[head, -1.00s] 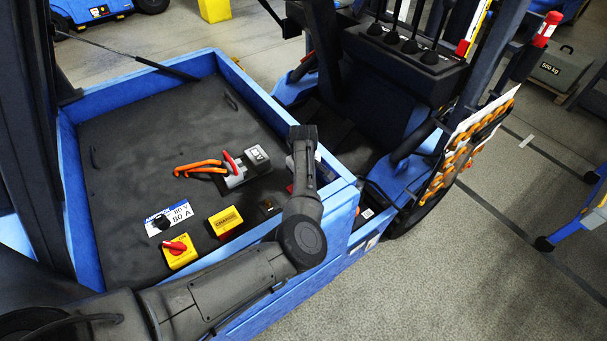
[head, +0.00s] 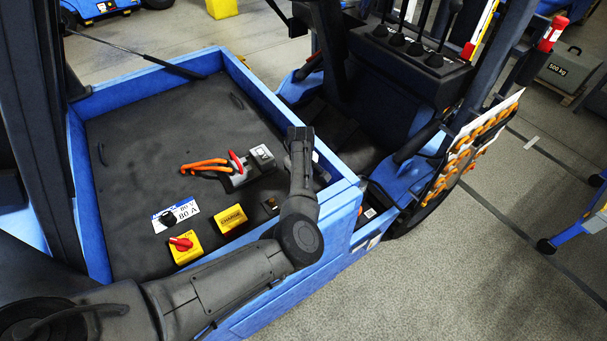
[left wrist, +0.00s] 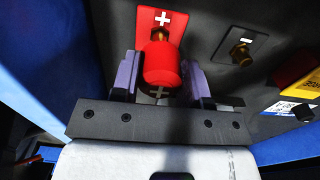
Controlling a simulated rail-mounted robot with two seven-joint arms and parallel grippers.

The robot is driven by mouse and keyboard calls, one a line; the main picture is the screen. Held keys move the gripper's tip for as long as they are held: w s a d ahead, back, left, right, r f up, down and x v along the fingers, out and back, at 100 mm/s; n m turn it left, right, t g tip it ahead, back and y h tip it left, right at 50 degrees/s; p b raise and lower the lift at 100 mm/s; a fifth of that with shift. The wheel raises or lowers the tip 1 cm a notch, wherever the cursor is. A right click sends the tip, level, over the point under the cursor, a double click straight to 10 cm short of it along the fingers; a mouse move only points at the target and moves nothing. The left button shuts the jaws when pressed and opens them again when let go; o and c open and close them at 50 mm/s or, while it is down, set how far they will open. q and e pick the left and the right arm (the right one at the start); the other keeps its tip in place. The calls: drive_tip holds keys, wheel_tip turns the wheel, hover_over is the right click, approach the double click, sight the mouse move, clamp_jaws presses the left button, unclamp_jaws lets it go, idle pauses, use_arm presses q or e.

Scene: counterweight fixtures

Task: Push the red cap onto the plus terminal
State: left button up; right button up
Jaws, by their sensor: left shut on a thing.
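In the left wrist view my left gripper (left wrist: 161,68) is shut on the red cap (left wrist: 164,64), one purple-grey finger on each side. The cap is right in front of the plus terminal (left wrist: 161,34), a brass post on a red plate (left wrist: 172,20) with a white plus sign. Brass shows just past the cap's far end; I cannot tell whether the two touch. In the head view my left arm reaches over the blue-walled deck, and its gripper and the cap cannot be made out. My right gripper is not in view.
The brass minus terminal (left wrist: 240,53) stands on a dark plate beside the plus one. On the deck (head: 130,130) are a yellow charge box (head: 231,219), a red switch on yellow (head: 184,246), and a grey connector with orange leads (head: 205,164). A blue wall (head: 285,125) borders the deck.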

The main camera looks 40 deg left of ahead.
use_arm(q)
drive_tip(key=shift+p, duration=0.35)
idle(0.6)
drive_tip(key=shift+p, duration=0.4)
drive_tip(key=shift+f, duration=0.25)
idle(0.3)
drive_tip(key=shift+f, duration=0.15)
drive_tip(key=shift+f+b, duration=0.7)
drive_tip(key=shift+f, duration=0.15)
drive_tip(key=shift+p, duration=0.3)
drive_tip(key=shift+f, duration=0.2)
idle(0.6)
